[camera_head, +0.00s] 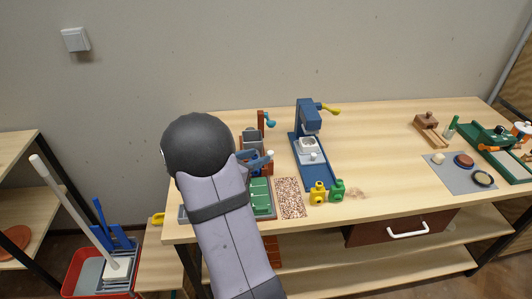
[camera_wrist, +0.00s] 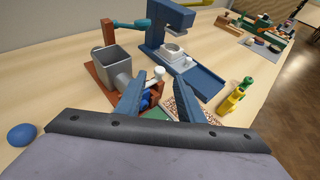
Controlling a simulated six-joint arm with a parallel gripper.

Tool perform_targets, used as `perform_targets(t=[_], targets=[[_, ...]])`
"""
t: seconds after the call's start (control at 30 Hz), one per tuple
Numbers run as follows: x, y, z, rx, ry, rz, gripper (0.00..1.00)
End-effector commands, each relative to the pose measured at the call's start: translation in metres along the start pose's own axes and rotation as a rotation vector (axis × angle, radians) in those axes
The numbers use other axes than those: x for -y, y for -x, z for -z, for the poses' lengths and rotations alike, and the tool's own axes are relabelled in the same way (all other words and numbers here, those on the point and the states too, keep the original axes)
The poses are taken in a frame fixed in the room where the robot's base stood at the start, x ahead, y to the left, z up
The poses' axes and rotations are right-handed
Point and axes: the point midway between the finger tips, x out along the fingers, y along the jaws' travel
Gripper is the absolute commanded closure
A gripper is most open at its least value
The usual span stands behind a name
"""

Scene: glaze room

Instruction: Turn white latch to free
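A white round-ended lever, which looks like the white latch (camera_wrist: 157,73), stands up from a small reddish-brown frame with a blue part (camera_wrist: 149,97) in the wrist view. In the head view its pale end (camera_head: 269,154) shows just right of my wrist. My gripper (camera_wrist: 158,84) is open. Its two blue fingers stand on either side of the lever in the wrist view, with nothing held. I cannot tell whether they touch it. The lever's lower part is partly hidden by the left finger. In the head view my arm covers much of this area.
A grey hopper (camera_wrist: 117,67) with a teal crank (camera_wrist: 134,23) stands close left. A blue press (camera_head: 311,117) with a yellow handle stands behind. The table middle is clear.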

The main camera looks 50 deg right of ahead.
Motion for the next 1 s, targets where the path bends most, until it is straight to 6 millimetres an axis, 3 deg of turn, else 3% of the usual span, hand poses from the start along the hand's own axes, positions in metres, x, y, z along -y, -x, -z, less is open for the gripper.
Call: perform_targets(t=[0.4,0.83,0.97,1.0], targets=[[0.001,-0.050,-0.001,-0.003,-0.001,0.002,0.65],[0.000,-0.058,0.000,-0.001,-0.002,-0.001,0.65],[0.000,-0.058,0.000,-0.001,-0.002,-0.001,0.96],[0.000,-0.058,0.000,-0.001,-0.002,-0.001,1.00]])
